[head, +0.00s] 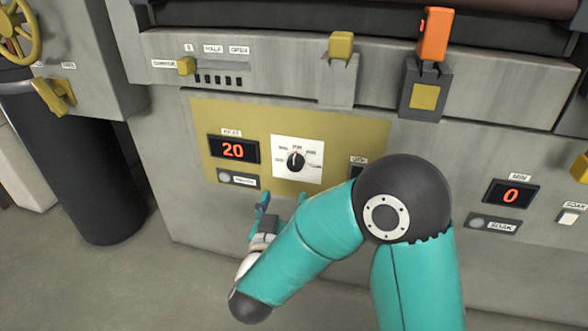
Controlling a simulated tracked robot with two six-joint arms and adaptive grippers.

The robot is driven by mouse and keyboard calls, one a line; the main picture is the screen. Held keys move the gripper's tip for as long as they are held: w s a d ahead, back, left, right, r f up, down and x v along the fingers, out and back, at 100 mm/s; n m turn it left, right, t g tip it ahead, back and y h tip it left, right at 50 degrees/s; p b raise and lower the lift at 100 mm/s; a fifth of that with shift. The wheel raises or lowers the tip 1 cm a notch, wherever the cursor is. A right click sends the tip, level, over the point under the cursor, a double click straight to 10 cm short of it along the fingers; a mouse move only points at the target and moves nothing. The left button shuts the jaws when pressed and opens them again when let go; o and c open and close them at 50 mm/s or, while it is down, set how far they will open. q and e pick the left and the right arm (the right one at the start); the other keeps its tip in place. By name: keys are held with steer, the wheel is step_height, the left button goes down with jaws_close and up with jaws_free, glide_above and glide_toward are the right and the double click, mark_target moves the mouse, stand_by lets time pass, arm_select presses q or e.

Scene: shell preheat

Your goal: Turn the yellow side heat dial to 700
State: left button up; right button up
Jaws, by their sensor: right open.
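The heat dial is a round black knob (296,161) on a white plate (312,175) set in the yellow panel (361,127). Its pointer looks roughly upward; the small scale numbers around it are too blurred to read surely. Left of it, a display labelled heat (233,150) reads 20 in red. My right gripper (283,200) is open and empty, just below the dial plate, fingers pointing up toward the panel; it appears apart from the knob. My left gripper is not in view.
My right arm covers the panel's lower right, partly hiding another control. An orange-topped lever (435,35) and a yellow-topped lever (341,45) stand above. A slider (186,66) sits upper left. A soak display (511,194) reads 0 at right. A dark cylinder (95,170) stands left.

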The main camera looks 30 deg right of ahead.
mark_target(294, 167)
steer(key=b+x, duration=0.1)
steer(key=x, duration=1.1)
steer(key=shift+s+b, duration=0.1)
steer(key=shift+b, duration=0.25)
steer(key=c, duration=1.1)
steer(key=shift+f+m+b, duration=0.15)
steer(key=shift+m+b, duration=0.25)
steer(key=shift+b, duration=0.05)
steer(key=shift+c, duration=0.2)
steer(key=o, duration=1.1)
steer(key=shift+o, duration=0.2)
steer(key=shift+a, duration=0.1)
